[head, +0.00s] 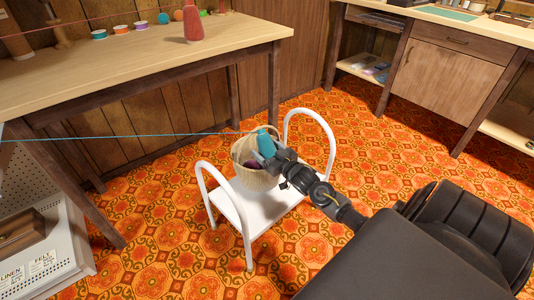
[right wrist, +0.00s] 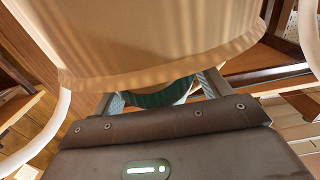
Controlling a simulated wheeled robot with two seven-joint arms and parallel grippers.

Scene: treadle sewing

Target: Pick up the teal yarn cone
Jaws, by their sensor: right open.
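The teal yarn cone (head: 265,143) stands tilted in the top of a woven basket (head: 256,180), and a teal thread runs from it to the left. My right gripper (head: 268,157) is at the basket's rim, right at the cone, and hides part of it. In the right wrist view the fingers (right wrist: 162,94) are open, with a dark teal curved part of the cone (right wrist: 160,97) showing between them. Contact cannot be told. A broad beige surface, apparently the basket wall (right wrist: 150,40), hides the rest. My left gripper is not in view.
The basket sits on a white stool (head: 233,207) with hooped side rails, one on each side of my gripper. A wooden table (head: 130,62) with a red cone (head: 192,22) and small spools stands behind left. A purple ball (head: 250,163) shows inside the basket.

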